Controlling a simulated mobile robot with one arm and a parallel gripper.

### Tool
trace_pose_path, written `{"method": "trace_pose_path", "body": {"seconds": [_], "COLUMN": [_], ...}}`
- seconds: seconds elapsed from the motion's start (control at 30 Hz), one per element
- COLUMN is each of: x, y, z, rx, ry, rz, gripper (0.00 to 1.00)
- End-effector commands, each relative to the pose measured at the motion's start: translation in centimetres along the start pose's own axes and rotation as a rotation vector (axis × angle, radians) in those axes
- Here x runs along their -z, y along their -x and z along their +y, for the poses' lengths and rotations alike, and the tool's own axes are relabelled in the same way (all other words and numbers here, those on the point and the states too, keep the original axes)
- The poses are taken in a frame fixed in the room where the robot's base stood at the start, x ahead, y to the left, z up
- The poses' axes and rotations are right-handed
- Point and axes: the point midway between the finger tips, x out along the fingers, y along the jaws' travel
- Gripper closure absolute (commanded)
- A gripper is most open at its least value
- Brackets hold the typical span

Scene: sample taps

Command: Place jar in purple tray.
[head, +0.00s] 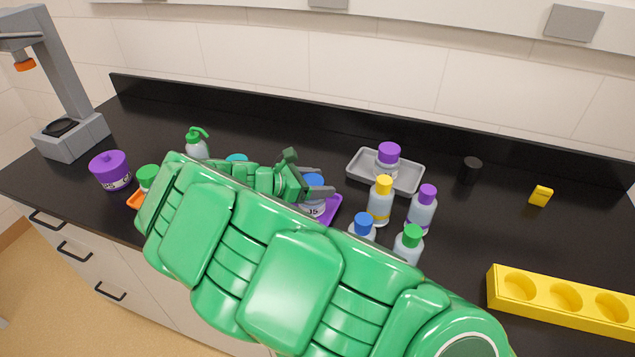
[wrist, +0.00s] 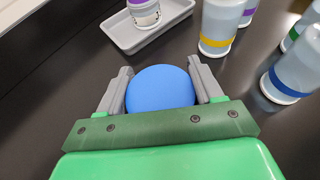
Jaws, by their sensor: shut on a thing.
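A jar with a blue lid (head: 314,181) and a label reading 15 is between the fingers of my gripper (head: 318,184). In the wrist view, the two grey fingers close on either side of its round blue lid (wrist: 160,88). The purple tray (head: 334,207) shows below and to the right of the jar in the head view; my arm hides much of it. The jar overlaps the tray in that view, but I cannot tell whether it rests on it or hangs above it. The tray is not visible in the wrist view.
A grey tray (head: 355,172) holding a purple-lidded jar (head: 388,156) is behind. Bottles with yellow (head: 380,203), purple (head: 423,208), blue and green caps stand close on the right. A yellow rack (head: 520,286) lies front right.

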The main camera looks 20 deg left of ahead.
Motion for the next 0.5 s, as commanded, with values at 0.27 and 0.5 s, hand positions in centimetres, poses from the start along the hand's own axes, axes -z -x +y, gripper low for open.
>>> {"method": "trace_pose_path", "body": {"seconds": [0.27, 0.5], "x": [0.19, 0.19], "y": [-0.08, -0.08], "z": [0.0, -0.01], "rx": [0.0, 0.0], "ry": [0.0, 0.0], "rz": [0.0, 0.0], "gripper": [0.1, 0.09]}}
